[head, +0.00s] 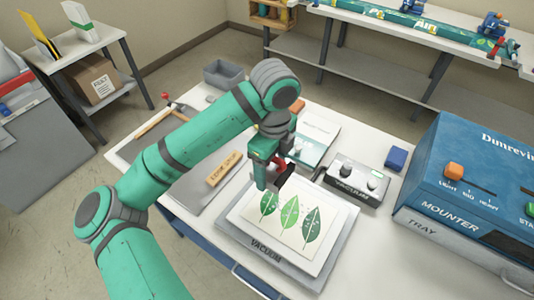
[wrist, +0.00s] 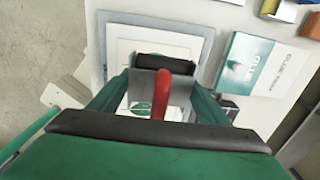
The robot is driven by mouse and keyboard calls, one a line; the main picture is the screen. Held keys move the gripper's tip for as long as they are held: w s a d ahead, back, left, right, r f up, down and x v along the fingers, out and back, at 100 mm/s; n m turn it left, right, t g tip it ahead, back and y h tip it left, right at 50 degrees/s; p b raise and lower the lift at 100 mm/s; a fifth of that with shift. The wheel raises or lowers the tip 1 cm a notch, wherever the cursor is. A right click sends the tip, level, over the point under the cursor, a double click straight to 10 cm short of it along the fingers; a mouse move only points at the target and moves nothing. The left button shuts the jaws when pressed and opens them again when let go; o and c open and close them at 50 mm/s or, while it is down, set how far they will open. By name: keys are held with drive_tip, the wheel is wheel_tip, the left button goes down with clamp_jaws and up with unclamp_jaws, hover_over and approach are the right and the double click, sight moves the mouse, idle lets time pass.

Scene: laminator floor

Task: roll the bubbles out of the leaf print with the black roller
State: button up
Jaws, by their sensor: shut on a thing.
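The leaf print (head: 290,213), a white sheet with three green leaves, lies on the grey vacuum bed (head: 265,247). It shows partly in the wrist view (wrist: 128,50), with much of it behind the roller and my gripper. My gripper (head: 271,178) is over the print's far left part. It is shut on the black roller by its red handle (wrist: 161,95). The black cylinder (wrist: 165,63) lies across the picture over the print. I cannot tell whether it touches the sheet. Small pale specks show on the leaves; whether they are bubbles is unclear.
The grey vacuum box (head: 358,182) and blue mounter (head: 460,165) stand right of the bed. A blue block (head: 396,158) sits behind the box. A booklet (head: 312,135) lies beyond the bed. A hammer-like tool (head: 155,124) and wooden block (head: 222,168) lie left.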

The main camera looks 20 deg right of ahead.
drive_tip(key=shift+w+f, duration=0.15)
drive_tip(key=shift+f, duration=2.35)
